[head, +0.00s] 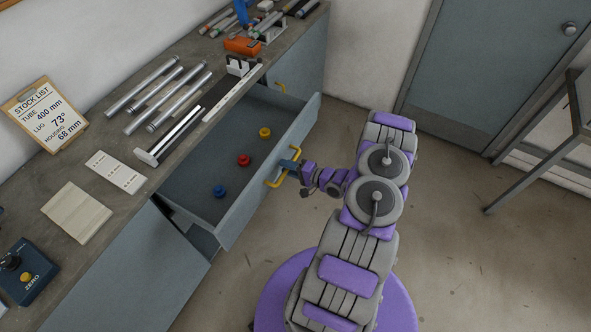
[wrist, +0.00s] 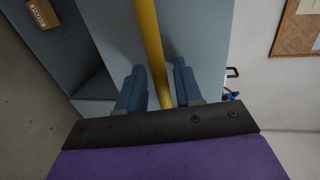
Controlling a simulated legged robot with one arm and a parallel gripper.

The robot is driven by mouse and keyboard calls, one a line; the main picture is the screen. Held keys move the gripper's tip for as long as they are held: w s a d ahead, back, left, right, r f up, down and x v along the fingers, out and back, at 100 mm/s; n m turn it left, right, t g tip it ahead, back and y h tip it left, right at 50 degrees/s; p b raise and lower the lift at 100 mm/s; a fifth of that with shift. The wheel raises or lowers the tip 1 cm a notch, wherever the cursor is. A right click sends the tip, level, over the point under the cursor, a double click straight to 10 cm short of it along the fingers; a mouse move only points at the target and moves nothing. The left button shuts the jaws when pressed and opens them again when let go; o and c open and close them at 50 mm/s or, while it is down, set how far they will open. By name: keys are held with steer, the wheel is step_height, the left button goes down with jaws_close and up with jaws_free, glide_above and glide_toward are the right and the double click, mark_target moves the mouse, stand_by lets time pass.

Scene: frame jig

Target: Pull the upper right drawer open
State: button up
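The drawer (head: 263,178) is pulled well out from under the worktop. It is grey-blue with a yellow bar handle (head: 271,182) on its front. A blue, a red and a yellow round piece lie inside it. My gripper (head: 286,170) is at the handle, outside the drawer front. In the wrist view, the yellow bar (wrist: 148,40) runs between the two blue fingers (wrist: 159,75). The fingers are apart, with a narrow gap showing on each side of the bar. The drawer front shows behind them.
The worktop (head: 130,205) holds metal tubes (head: 180,95), a stock list sign (head: 44,112), an orange block (head: 243,46) and a control box (head: 25,272). A metal-framed table (head: 535,170) stands right. The floor between is clear.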

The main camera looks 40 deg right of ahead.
steer(key=shift+s+d, duration=0.25)
steer(key=shift+s, duration=0.05)
steer(key=p+v, duration=0.1)
steer(key=v, duration=1.5)
steer(key=shift+s, duration=0.3)
